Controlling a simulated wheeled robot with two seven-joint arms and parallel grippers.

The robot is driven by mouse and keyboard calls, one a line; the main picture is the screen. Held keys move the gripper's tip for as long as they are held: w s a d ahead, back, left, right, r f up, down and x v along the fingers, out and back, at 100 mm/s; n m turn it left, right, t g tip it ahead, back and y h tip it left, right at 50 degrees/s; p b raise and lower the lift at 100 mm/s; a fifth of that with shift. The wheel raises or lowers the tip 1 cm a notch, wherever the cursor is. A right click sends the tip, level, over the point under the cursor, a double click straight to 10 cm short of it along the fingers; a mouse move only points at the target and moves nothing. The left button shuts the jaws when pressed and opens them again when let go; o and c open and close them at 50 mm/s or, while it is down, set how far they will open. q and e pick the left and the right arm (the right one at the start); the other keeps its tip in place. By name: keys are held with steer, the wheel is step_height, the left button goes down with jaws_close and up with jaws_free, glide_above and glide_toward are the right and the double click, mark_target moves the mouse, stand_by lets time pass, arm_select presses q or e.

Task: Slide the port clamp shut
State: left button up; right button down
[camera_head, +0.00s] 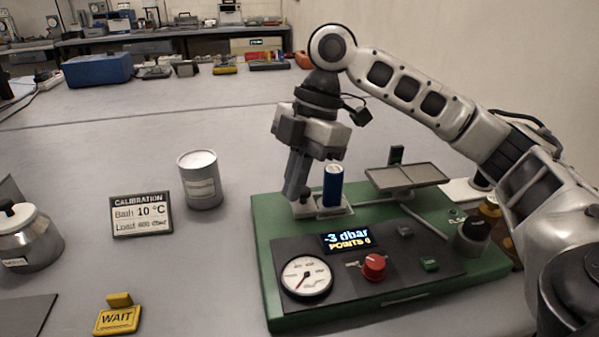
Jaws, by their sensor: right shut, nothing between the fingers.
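My right gripper (294,196) points down over the back left of the green rig (262,235), its fingers shut with nothing between them. The fingertips are beside a dark blue cylinder (333,187), on its left. The cylinder stands upright on a pale metal plate (340,211). A small pale part lies at the fingertips, at the left end of this plate. I cannot tell which part is the port clamp, or whether the fingers touch it. A lit display (346,241) reads -3 dbar, POINTS 0. My left gripper is not in view.
On the rig are a dial gauge (306,277), a red knob (374,266), a green button (429,264) and a raised metal tray (408,177). The bench between is clear.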

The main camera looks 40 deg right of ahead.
mark_target(297, 207)
steer(key=a+p, duration=0.1)
steer(key=a+r+p, duration=0.1)
steer(key=a+p, duration=0.1)
steer(key=shift+s+a+r, duration=0.15)
steer(key=shift+r, duration=0.25)
steer(key=v, duration=0.9)
steer(key=shift+d, duration=0.25)
